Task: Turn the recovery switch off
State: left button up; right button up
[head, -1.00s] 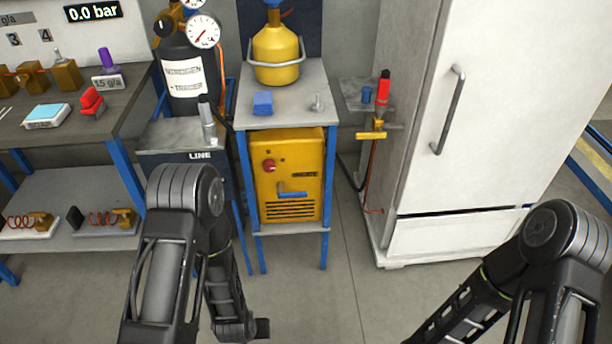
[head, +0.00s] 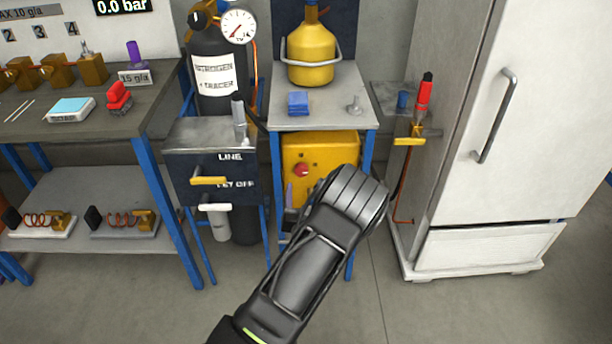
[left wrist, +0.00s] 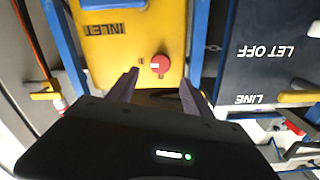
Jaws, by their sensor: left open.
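The yellow recovery unit (head: 322,146) stands on the lower shelf of the blue-legged stand. Its red round switch (head: 302,169) is on the front face, just left of my left arm. In the left wrist view the red switch (left wrist: 160,64) shows with a small white mark, and the lettering around it is upside down. My left gripper (left wrist: 159,82) is open and empty, with its fingers pointing at the yellow front and the switch between their tips, apparently not touching it. In the head view my arm hides most of this gripper and the unit's lower front. My right gripper is not in view.
A dark box (head: 190,165) with yellow and white handles stands close left of the unit. A yellow cylinder (head: 311,55) and blue block (head: 298,103) sit on the stand's top. A white fridge (head: 540,110) is at the right. The floor in front is clear.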

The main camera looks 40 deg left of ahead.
aim_at(302, 173)
pick_arm(q)
jog(key=x, duration=0.7)
jog(key=shift+w+a, duration=0.25)
jog(key=shift+w, duration=0.05)
grip_shut()
dwell(0.5)
